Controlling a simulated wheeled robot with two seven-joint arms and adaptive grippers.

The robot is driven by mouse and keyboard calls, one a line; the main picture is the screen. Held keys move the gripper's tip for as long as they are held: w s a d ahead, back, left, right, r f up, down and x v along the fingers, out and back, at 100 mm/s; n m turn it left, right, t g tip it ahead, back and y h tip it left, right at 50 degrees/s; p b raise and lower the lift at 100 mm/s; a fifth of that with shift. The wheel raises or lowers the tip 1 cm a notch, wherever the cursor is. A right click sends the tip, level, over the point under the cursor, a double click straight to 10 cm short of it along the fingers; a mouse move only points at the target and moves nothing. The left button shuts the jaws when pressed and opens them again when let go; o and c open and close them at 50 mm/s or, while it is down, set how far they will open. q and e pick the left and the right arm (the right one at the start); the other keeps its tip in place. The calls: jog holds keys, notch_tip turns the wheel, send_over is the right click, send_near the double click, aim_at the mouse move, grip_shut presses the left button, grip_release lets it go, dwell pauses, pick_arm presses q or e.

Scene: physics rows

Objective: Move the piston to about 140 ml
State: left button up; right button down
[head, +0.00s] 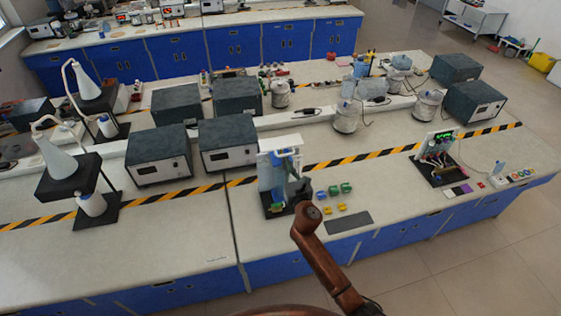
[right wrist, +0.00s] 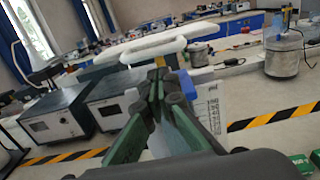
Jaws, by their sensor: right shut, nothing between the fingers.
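The piston apparatus (head: 266,172) is an upright white stand on a dark base near the front middle of the bench, with blue parts. In the right wrist view, its white scale panel (right wrist: 211,106) shows "ml" and graduations; the piston's exact reading is unclear. A white horizontal handle-like piece (right wrist: 153,45) shows just beyond my fingertips. My right gripper (head: 296,187) is close to the stand's right front and partly covers it. In the wrist view its green-sided fingers (right wrist: 160,78) are shut with nothing between them. I cannot tell whether they touch the apparatus. My left gripper is not in view.
Dark instrument boxes (head: 228,145) stand behind and left of the stand. Small green and yellow blocks (head: 334,189) and a dark mat (head: 348,222) lie to its right. The bench front left (head: 150,250) is clear.

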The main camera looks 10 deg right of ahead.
jog(key=s+p, duration=0.2)
jog(key=s, duration=0.7)
jog(key=shift+d, duration=0.15)
